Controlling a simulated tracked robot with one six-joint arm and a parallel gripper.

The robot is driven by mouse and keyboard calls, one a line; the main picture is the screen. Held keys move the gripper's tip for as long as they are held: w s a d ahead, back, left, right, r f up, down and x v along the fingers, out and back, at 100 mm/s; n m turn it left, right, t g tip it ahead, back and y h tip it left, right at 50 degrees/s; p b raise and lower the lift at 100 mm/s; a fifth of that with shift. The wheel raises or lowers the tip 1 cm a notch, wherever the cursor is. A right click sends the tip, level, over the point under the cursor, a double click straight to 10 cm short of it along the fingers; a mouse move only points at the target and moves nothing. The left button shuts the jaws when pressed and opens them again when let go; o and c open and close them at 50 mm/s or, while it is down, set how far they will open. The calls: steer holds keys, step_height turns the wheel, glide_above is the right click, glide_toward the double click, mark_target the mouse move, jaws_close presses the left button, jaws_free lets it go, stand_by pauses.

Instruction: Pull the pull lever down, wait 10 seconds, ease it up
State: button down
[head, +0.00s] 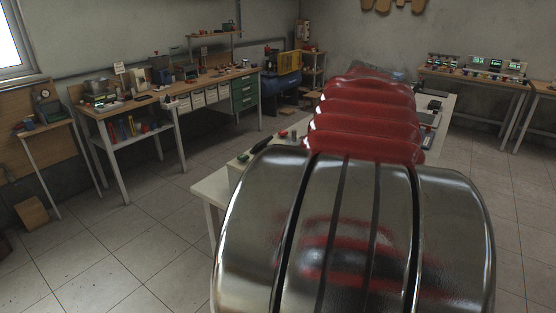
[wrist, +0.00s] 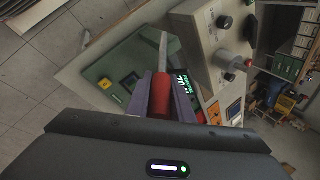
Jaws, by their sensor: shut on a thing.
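In the wrist view, the pull lever (wrist: 162,100) shows as a red cylindrical grip with a pale metal rod running out beyond it toward a green panel (wrist: 103,70). My gripper (wrist: 163,78) has its two dark purple-grey fingers shut on the red grip, one on each side. The lower end of the grip is hidden by the gripper body. A small dark display with green text (wrist: 181,82) is lit just right of the right finger. In the head view, the lever and my gripper are hidden behind my own arm.
In the wrist view, a pale box with round knobs (wrist: 215,60) stands close right of the lever. In the head view, a white table (head: 208,188) shows behind my arm. A workbench (head: 165,98) stands left, another bench (head: 470,76) at back right. The tiled floor between is clear.

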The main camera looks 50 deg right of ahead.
steer(key=shift+w+a+f, duration=0.2)
steer(key=shift+a+f, duration=0.05)
steer(key=c, duration=1.9)
jaws_free()
steer(key=shift+c, duration=0.2)
steer(key=o, duration=0.4)
steer(key=shift+d+r, duration=0.15)
steer(key=shift+r, duration=0.1)
steer(key=shift+s+r, duration=0.1)
steer(key=shift+r, duration=0.1)
steer(key=v, duration=1.3)
steer(key=shift+r, duration=0.1)
